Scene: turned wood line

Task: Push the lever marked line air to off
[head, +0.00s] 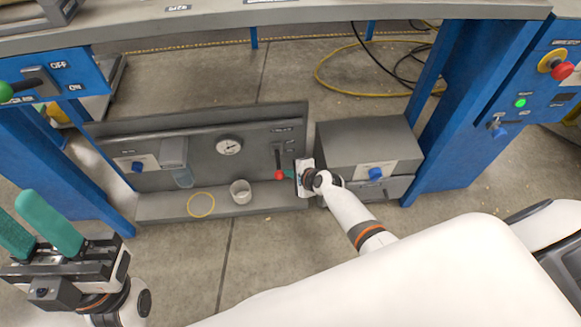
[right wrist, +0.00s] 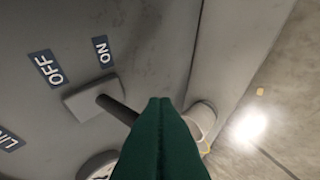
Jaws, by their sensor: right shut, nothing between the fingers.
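In the head view the lever (head: 277,160) on the right part of the grey panel has a dark shaft and a red knob (head: 279,175). Its shaft points down, away from the small labels above. In the right wrist view its dark shaft (right wrist: 115,107) rises from a grey base plate beside the OFF label (right wrist: 46,68) and ON label (right wrist: 102,50); its knob is hidden behind my green fingers. My right gripper (head: 289,174) is shut and empty, just right of the knob; I cannot tell if they touch. My left gripper (head: 22,215) is open and empty at lower left.
A grey box (head: 365,145) with a blue knob stands right of the panel. A clear cup (head: 240,192) and a yellow ring (head: 201,205) lie on the ledge. Another lever (head: 38,80) with a green knob is at upper left. Blue posts flank the bay.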

